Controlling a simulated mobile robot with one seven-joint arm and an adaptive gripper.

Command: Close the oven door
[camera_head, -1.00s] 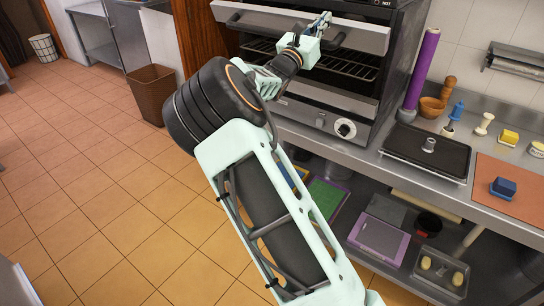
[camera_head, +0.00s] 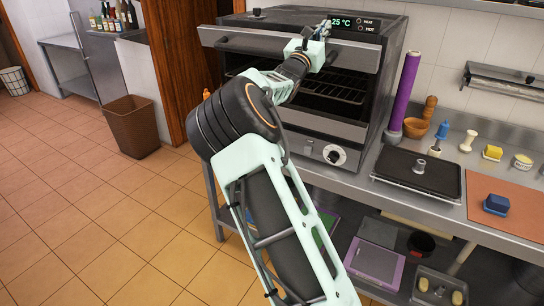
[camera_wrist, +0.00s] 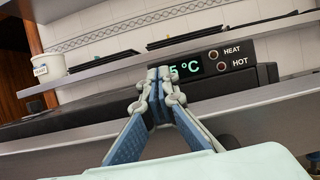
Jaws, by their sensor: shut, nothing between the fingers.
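The oven (camera_head: 376,95) stands on the steel counter at the upper middle of the head view. Its grey door (camera_head: 225,39) is open: it juts out along the top of the opening, and a wire rack shows in the dark cavity beneath. My gripper (camera_head: 326,27) is shut and empty above the door's upper edge, in front of the oven's display. In the wrist view its fingertips (camera_wrist: 160,72) are together and overlap the green digits. The grey metal band behind the fingers seems to be the door. Contact cannot be told. My arm hides part of the door and handle.
A knob (camera_head: 334,154) sits on the oven's lower front. A purple roll (camera_head: 404,90) and a black tray (camera_head: 418,172) are to the right on the counter. A brown bin (camera_head: 133,126) stands on the floor at left. Floor left of my arm is clear.

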